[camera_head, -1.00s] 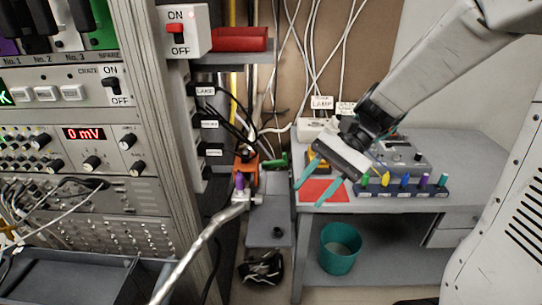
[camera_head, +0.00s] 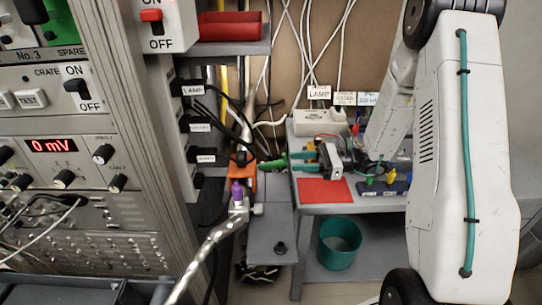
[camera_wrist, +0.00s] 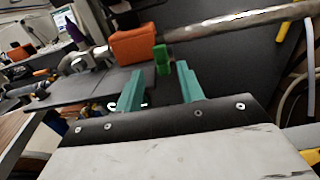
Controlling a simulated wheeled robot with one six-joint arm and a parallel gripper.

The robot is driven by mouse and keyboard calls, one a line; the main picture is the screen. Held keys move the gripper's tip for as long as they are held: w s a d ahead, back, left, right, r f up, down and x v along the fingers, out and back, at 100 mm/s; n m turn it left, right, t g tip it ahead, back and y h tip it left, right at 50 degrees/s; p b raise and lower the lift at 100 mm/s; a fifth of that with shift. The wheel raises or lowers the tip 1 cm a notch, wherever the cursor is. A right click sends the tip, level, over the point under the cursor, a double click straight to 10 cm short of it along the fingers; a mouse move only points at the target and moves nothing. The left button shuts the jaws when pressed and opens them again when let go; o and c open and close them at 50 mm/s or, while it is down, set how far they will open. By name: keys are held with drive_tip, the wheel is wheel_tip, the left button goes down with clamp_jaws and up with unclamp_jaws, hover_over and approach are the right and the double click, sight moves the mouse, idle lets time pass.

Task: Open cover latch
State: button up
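A small green latch (camera_head: 273,163) stands beside an orange block (camera_head: 242,182), to the left of the desk. In the wrist view the green latch (camera_wrist: 161,59) is upright, ahead of my fingertips and roughly between them in line. The orange block (camera_wrist: 135,45) is just left of it. My gripper (camera_head: 297,160) is level with the latch and to its right in the head view. In the wrist view my gripper (camera_wrist: 158,82) has its two teal fingers apart with nothing between them. The fingers appear short of the latch; I cannot tell the exact gap.
A metal pipe (camera_head: 213,240) with a purple-topped fitting (camera_head: 237,193) runs left of the grey cover plate (camera_head: 272,238). The desk holds a red mat (camera_head: 325,191) and a white power strip (camera_head: 318,122). A teal bin (camera_head: 339,243) stands below. The instrument rack (camera_head: 60,150) fills the left.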

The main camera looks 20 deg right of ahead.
sight(278, 161)
drive_tip(key=x, duration=0.8)
drive_tip(key=shift+w+d+f, duration=0.1)
drive_tip(key=shift+w, duration=0.05)
clamp_jaws()
